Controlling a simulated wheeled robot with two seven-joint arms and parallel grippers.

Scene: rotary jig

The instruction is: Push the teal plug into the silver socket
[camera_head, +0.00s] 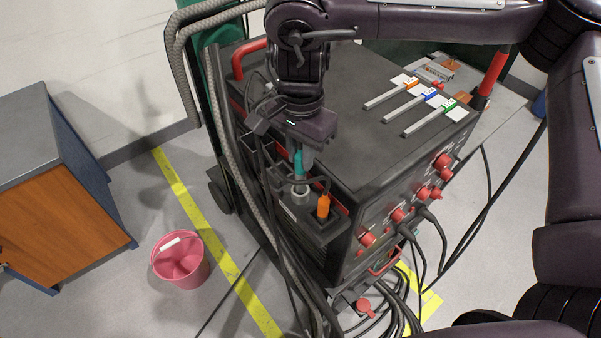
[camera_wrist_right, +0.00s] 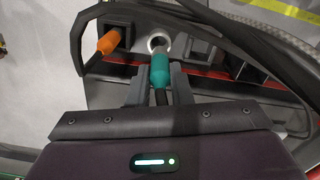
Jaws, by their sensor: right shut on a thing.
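The teal plug (camera_head: 299,163) is held upright by my right gripper (camera_head: 299,155), just above the silver socket (camera_head: 300,190) on the side ledge of the dark machine. In the right wrist view the teal plug (camera_wrist_right: 160,68) sits between the fingers of my right gripper (camera_wrist_right: 160,82), with its metal tip pointing at the silver socket (camera_wrist_right: 158,42). The tip overlaps the socket's edge in this view; I cannot tell whether it touches or has entered. The socket's round opening still shows. My left gripper is not in view.
An orange plug (camera_head: 323,206) stands in the ledge beside the silver socket; it also shows in the right wrist view (camera_wrist_right: 108,42). Thick grey hoses and black cables run close by on the left. A pink bucket (camera_head: 180,262) and an orange-fronted cabinet (camera_head: 70,215) stand further left.

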